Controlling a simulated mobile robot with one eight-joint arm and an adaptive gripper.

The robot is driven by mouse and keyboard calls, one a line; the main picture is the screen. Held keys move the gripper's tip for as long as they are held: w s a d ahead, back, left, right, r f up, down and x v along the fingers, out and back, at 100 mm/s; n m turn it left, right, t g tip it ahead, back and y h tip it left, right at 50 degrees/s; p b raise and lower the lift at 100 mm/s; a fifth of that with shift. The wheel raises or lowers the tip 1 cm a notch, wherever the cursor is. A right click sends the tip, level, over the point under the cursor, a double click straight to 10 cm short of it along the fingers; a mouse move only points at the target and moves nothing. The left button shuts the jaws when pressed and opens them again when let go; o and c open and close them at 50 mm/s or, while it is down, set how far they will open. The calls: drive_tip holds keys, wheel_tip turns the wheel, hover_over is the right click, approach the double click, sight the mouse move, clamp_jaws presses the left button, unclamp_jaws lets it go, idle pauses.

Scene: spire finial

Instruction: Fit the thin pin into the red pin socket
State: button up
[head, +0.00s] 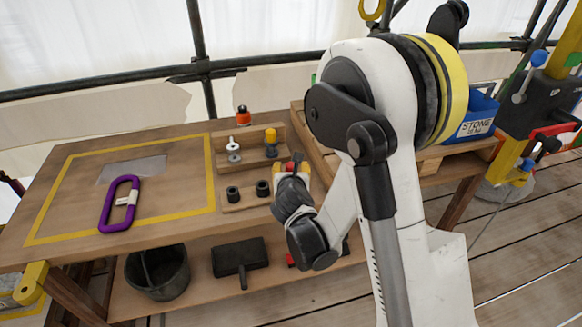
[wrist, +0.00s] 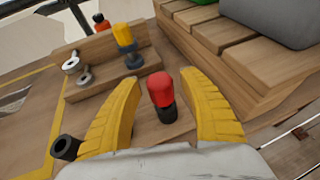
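My gripper (wrist: 160,80) is open, with its yellow fingers apart on either side of a red-capped piece (wrist: 161,90). Gaps show between both fingers and the red cap. The piece stands upright in a black collar (wrist: 167,113) on the wooden rack. In the head view my gripper (head: 291,172) is at the rack's right end, with the red cap (head: 291,166) between its fingers. A yellow-capped piece (wrist: 123,36) stands in a blue-grey base behind it. I cannot tell which piece is the thin pin, and no separate red pin socket is clear.
Two black hollow cylinders (head: 232,193) (head: 263,188) stand left of my gripper. Metal fittings (wrist: 72,64) and an orange-red bottle (head: 243,115) are farther back. A purple ring (head: 120,204) lies on the table at left. Slatted wood (wrist: 225,45) rises close at the right.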

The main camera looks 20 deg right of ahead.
drive_tip(key=shift+s, duration=0.1)
drive_tip(key=v, duration=1.2)
drive_tip(key=shift+r, duration=0.1)
drive_tip(key=s+d+r+m+g+y, duration=0.1)
drive_tip(key=s+r+m+g, duration=0.2)
drive_tip(key=s+m, duration=0.6)
drive_tip(key=s+d+r+m+g+y, duration=0.2)
drive_tip(key=s+m, duration=0.7)
drive_tip(key=m, duration=1.5)
drive_tip(key=shift+s+r+g+y, duration=0.3)
drive_tip(key=shift+r+g, duration=0.3)
